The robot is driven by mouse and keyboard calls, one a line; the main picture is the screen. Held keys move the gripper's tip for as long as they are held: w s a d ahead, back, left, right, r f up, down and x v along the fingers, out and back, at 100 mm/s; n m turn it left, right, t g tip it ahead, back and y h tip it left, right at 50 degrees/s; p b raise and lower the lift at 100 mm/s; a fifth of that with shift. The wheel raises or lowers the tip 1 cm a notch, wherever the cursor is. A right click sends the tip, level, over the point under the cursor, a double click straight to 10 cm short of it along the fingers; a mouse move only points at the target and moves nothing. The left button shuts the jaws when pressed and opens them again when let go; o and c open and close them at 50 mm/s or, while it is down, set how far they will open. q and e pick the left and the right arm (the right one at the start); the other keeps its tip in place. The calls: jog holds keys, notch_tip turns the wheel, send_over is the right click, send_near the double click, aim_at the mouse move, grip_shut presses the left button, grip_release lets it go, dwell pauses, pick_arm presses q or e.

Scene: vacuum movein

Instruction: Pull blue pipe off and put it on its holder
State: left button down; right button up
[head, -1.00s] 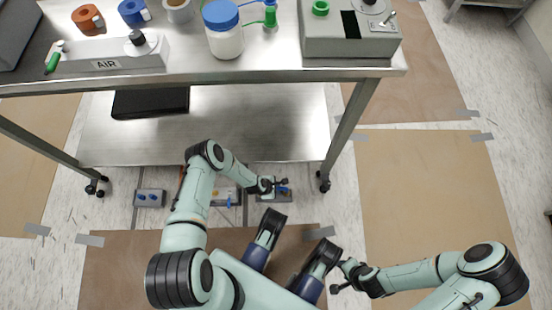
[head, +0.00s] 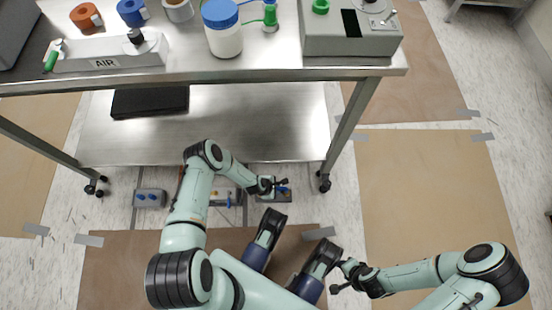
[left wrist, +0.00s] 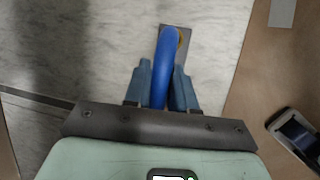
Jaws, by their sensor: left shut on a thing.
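The blue pipe (left wrist: 168,58) is a thick, curved blue tube in the left wrist view. My left gripper (left wrist: 162,75) is shut on it, with one finger on each side. The pipe's far end overlaps a small grey plate (left wrist: 187,38) with a yellow-orange ring partly showing. In the head view my left gripper (head: 276,187) is low over a small grey box (head: 273,197) on the floor, at the table's front edge. The pipe is mostly hidden there. My right gripper (head: 343,276) is empty, away to the right; its finger opening is unclear. I cannot tell which thing is the holder.
Two other grey boxes with blue parts, a left one (head: 149,199) and a middle one (head: 222,197), stand on the floor. A steel table (head: 250,72) with a lower shelf (head: 240,130) and wheeled legs is just ahead. Open floor lies to the right.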

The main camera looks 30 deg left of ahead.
pick_arm(q)
jog(key=shift+f, duration=0.15)
dwell(0.4)
jog(key=shift+f+b, duration=0.5)
jog(key=shift+b, duration=0.15)
jog(key=shift+f+b, duration=0.4)
jog(key=shift+b, duration=0.15)
dwell(0.3)
jog(key=c, duration=0.8)
grip_release()
jog(key=shift+c, duration=0.2)
